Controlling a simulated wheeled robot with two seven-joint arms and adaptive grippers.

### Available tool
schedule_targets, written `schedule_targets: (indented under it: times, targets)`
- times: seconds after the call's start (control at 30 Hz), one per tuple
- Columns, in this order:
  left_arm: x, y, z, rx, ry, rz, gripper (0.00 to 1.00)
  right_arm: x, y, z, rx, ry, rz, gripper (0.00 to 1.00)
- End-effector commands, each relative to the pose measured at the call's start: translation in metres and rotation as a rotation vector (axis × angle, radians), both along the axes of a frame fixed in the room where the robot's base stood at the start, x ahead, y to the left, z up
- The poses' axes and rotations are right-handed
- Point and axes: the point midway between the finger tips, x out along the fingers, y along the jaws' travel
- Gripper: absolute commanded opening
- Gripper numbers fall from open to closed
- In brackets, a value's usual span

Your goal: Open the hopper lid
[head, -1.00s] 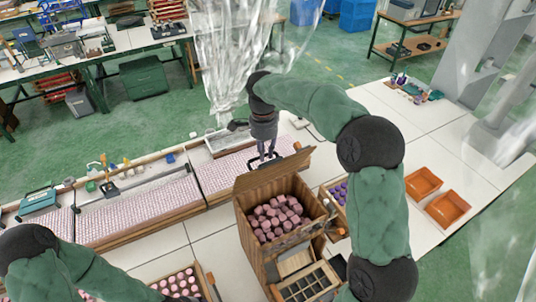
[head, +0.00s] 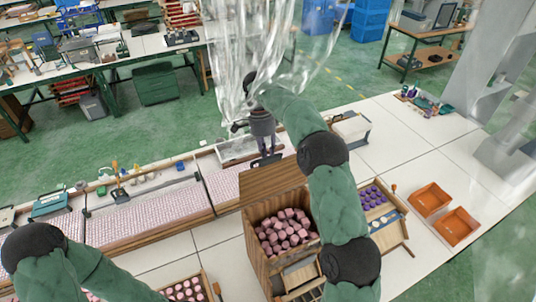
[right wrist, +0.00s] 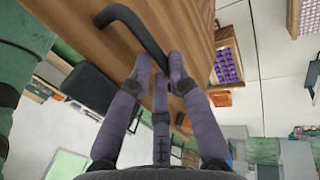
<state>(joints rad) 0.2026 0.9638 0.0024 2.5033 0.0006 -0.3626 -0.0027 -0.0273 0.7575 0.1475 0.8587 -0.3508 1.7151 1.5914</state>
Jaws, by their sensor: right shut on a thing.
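The wooden hopper (head: 257,245) stands open on the white table and holds many pink blocks (head: 288,228). Its wooden lid (head: 268,186) is raised at the back edge and leans away from the opening. The lid also fills the upper part of the right wrist view (right wrist: 180,25). My right gripper (head: 265,154) is at the lid's far edge, shut on the black lid handle (right wrist: 138,30); the fingers close around one end of the bar. My left arm enters at the lower left, and its gripper is out of view.
A box of purple blocks (head: 372,197) stands right of the hopper. Two orange trays (head: 455,226) lie farther right. Long pink-filled trays (head: 150,208) run along the table behind. A tray of pink blocks (head: 186,291) is at the lower left.

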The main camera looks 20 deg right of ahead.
Motion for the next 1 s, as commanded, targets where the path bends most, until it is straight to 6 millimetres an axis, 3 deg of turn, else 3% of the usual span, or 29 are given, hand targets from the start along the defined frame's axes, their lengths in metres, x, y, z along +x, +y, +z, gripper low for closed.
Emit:
schedule_targets:
  times: [0.03, 0.53, 0.57, 0.6, 0.63, 1.0]
  targets:
    - [0.0, 0.0, -0.001, 0.0, 0.0, 0.0, 0.51, -0.002, 0.003, -0.016, 0.001, 0.027, 0.008, 0.0]
    - [0.0, 0.0, 0.0, 0.0, 0.0, 0.0, 0.51, -0.001, 0.003, -0.016, 0.0, 0.033, 0.007, 0.0]
    - [0.0, 0.0, 0.0, 0.0, 0.0, 0.0, 0.51, -0.001, 0.003, -0.016, 0.0, 0.032, 0.007, 0.27]
    - [0.0, 0.0, 0.0, 0.0, 0.0, 0.0, 0.51, -0.001, 0.003, -0.016, 0.0, 0.033, 0.007, 0.39]
    - [0.0, 0.0, 0.0, 0.0, 0.0, 0.0, 0.51, 0.0, 0.003, -0.016, 0.0, 0.032, 0.007, 0.44]
    - [0.0, 0.0, 0.0, 0.0, 0.0, 0.0, 0.51, 0.001, 0.002, -0.006, -0.001, 0.022, 0.004, 0.44]
